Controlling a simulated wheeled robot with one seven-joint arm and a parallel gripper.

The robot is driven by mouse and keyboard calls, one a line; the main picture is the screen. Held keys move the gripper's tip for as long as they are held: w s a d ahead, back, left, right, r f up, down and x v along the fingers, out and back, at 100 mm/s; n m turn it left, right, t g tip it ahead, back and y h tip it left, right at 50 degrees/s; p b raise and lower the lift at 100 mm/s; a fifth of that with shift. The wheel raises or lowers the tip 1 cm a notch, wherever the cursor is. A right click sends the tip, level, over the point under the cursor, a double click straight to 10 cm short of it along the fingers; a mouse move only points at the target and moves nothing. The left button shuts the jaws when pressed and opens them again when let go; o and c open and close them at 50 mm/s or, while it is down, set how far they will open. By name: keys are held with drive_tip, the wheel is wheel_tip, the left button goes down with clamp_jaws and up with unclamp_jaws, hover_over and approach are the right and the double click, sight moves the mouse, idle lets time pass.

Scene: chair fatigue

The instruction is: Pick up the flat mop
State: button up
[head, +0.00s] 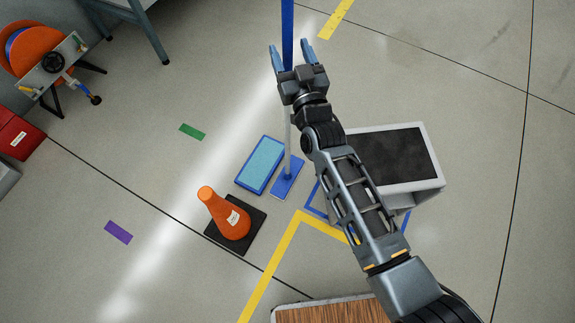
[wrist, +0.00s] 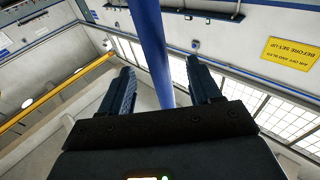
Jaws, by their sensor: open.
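The flat mop stands upright, its blue pole (head: 287,22) rising past my gripper (head: 291,50) and its flat blue head (head: 288,178) on the floor. A pale lower part of the pole shows between the head and my gripper. My gripper is open, with one finger on each side of the pole in the head view. In the wrist view the blue pole (wrist: 151,45) also runs between the two fingers (wrist: 160,85). I cannot tell how deep between the fingers it sits, and I see no clear contact. My gripper hides the pole's middle.
A blue tray with a light blue top (head: 261,163) lies left of the mop head. An orange cone (head: 228,214) stands on a black base beside it. A white box with a dark top (head: 436,160) is right, behind my arm. Open floor lies left.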

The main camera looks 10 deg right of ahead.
drive_tip(key=shift+x, duration=1.4)
drive_tip(key=shift+c, duration=0.2)
clamp_jaws()
drive_tip(key=shift+r, duration=0.25)
